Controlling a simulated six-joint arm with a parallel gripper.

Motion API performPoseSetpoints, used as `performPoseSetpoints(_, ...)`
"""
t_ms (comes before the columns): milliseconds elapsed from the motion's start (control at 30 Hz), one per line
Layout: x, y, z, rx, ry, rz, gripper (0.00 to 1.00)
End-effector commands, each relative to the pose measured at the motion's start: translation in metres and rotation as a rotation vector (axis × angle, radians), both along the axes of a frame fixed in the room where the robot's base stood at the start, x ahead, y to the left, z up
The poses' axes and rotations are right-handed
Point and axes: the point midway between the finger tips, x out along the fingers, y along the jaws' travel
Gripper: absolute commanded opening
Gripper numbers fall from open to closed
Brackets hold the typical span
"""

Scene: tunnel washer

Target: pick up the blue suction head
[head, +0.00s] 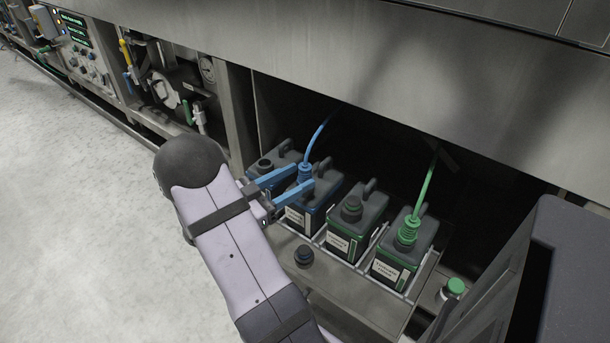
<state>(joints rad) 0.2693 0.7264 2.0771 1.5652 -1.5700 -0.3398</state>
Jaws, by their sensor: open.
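The blue suction head (305,174) sits in the neck of a dark canister with a blue lower part (307,217). A blue hose (318,136) rises from it into the dark recess. My gripper (306,176) is open, with its two blue fingers reaching in from the left at the suction head's height. One fingertip is on its far side and one on its near side. The near finger hides part of the head's lower end. I cannot tell whether either finger touches it.
A capped canister (266,167) stands to the left. To the right stand a green-labelled canister (348,236) with a dark cap and one with a green suction head (407,230). A loose dark cap (303,256) lies in front, and a green-topped item (455,287) stands right. A steel panel (400,75) overhangs.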

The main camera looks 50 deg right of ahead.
Motion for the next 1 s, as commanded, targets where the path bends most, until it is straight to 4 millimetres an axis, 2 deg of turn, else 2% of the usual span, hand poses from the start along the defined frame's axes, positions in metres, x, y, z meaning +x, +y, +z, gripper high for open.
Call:
performPoseSetpoints(233,-0.005,-0.018,-0.001,0.0,-0.002,-0.002,0.47)
performPoseSetpoints(467,-0.006,-0.023,-0.001,0.0,-0.002,0.001,0.47)
performPoseSetpoints(800,-0.017,-0.061,0.001,0.001,-0.004,-0.001,0.47)
performPoseSetpoints(1000,-0.019,-0.07,0.003,-0.001,-0.002,0.002,0.47)
